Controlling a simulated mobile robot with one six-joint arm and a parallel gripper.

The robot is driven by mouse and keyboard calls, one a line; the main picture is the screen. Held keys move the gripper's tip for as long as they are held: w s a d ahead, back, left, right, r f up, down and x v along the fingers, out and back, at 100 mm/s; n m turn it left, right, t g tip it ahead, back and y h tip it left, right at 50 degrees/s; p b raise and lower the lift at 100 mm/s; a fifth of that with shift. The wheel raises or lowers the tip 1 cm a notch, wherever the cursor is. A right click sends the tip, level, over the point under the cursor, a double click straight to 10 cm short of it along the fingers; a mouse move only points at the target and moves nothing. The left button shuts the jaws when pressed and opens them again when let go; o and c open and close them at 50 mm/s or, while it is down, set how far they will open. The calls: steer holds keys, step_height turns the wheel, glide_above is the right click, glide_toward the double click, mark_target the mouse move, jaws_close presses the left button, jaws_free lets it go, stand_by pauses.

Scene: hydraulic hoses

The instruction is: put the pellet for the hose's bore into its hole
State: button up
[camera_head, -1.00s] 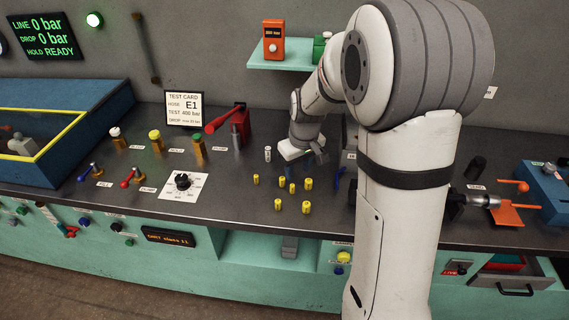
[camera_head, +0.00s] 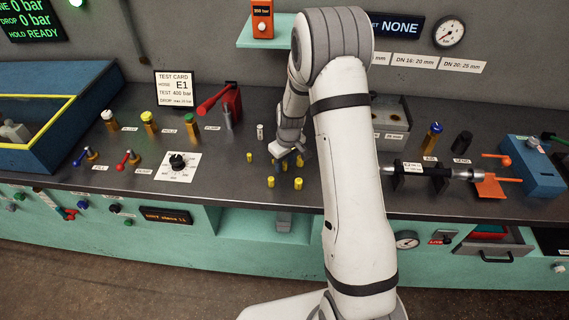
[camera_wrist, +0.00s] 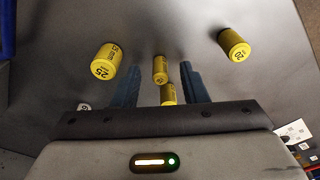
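My gripper (camera_head: 288,152) is low over the bench among several yellow pellets. In the wrist view its two blue fingers (camera_wrist: 160,88) are apart, and the gripper is open. One yellow pellet (camera_wrist: 168,94) shows between the fingers and another (camera_wrist: 160,69) lies just beyond it. A pellet marked 25 (camera_wrist: 104,62) lies left of the fingers, and one marked 20 (camera_wrist: 233,45) lies to the right. In the head view, two pellets (camera_head: 270,181) (camera_head: 298,183) stand nearer the bench front. The hose end (camera_head: 440,172) lies in a clamp at right. I cannot make out the pellet's hole.
Wall labels read "DN 16: 20 mm" (camera_head: 413,60) and "DN 20: 25 mm" (camera_head: 463,65). A grey box (camera_head: 393,115) stands behind my arm, partly hidden. The test card (camera_head: 175,85) reads hose E1.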

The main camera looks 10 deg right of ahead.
steer(key=shift+f, duration=0.4)
jaws_close()
